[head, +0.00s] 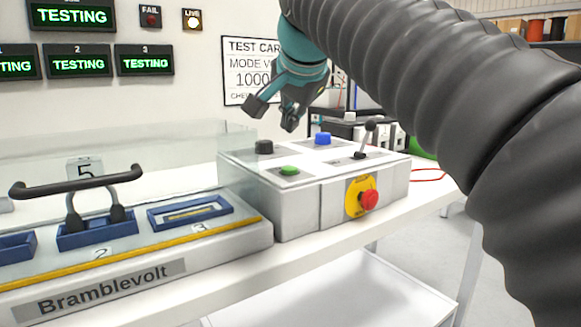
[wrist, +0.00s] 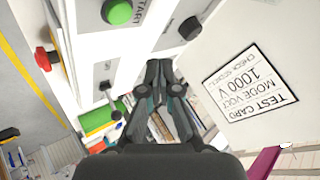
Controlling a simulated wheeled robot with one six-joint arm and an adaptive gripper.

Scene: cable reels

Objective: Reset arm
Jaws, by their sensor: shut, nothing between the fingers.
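My gripper (head: 272,112) is teal with dark fingers and hangs in the air above the back left of the grey control box (head: 292,217). It is empty. In the wrist view my gripper (wrist: 163,78) shows its fingertips close together, with nothing between them. The box top carries a black button (head: 264,147), a green button (head: 289,171), a blue button (head: 323,138) and a lever (head: 366,138). The fingers look clear of all of these. The wrist view shows the green START button (wrist: 118,11) and the black button (wrist: 190,28).
A red mushroom button (head: 369,200) sticks out of the box front. Left of it is a test bench with a clear cover (head: 130,141), a black handle (head: 75,185) and blue slots. Screens (head: 78,62) read TESTING; the LIVE lamp (head: 192,18) is lit. Shelves stand behind.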

